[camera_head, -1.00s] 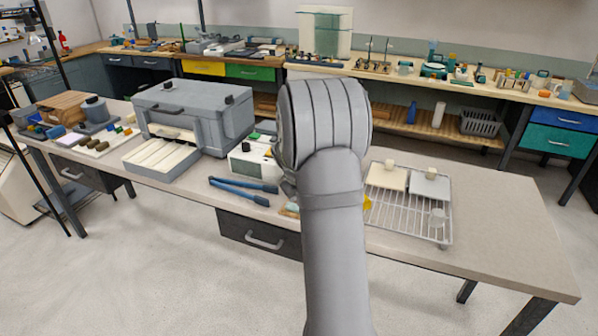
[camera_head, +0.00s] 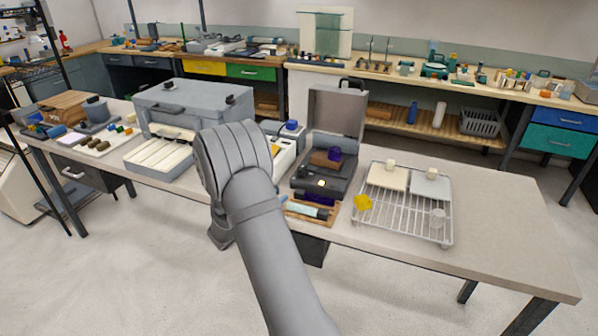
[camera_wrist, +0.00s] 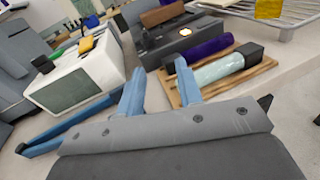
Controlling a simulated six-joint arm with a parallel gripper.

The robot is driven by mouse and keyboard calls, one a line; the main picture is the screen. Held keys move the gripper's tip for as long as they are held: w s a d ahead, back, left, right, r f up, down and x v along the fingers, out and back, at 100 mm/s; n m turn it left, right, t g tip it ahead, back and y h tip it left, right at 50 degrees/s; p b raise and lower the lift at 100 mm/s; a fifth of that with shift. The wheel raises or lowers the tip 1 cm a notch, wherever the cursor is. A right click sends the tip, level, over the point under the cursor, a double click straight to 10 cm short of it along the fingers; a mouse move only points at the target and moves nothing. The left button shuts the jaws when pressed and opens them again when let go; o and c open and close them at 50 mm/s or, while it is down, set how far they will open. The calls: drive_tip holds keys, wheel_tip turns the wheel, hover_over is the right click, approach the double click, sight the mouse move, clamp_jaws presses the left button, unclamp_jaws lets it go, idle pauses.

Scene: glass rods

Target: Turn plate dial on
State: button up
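A dark grey device (camera_head: 307,180) with a raised lid (camera_head: 336,112) stands right of my arm in the head view. A small pale, lit spot (camera_head: 320,184) shows on its front part. In the wrist view the device (camera_wrist: 200,40) is at the top, with the glowing spot (camera_wrist: 157,31). I cannot tell whether this spot is the plate dial. My gripper (camera_wrist: 160,66) has two blue fingers, which are apart with nothing between them. My arm hides the gripper in the head view.
A white instrument (camera_wrist: 88,78) with a dark screen is left of the fingers. Blue tongs (camera_wrist: 62,128) lie before it. A wooden tray (camera_wrist: 258,72) with purple and pale cylinders is at right. A wire rack (camera_head: 405,215) stands farther right.

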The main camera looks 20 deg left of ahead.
sight(299, 170)
drive_tip(key=shift+n+t+y, duration=0.4)
drive_tip(key=shift+n+y, duration=0.2)
drive_tip(key=shift+n, duration=0.3)
drive_tip(key=w, duration=0.5)
drive_tip(key=w+d, duration=0.1)
drive_tip(key=w, duration=1)
drive_tip(key=shift+w+d, duration=0.15)
drive_tip(key=shift+d, duration=0.05)
clamp_jaws()
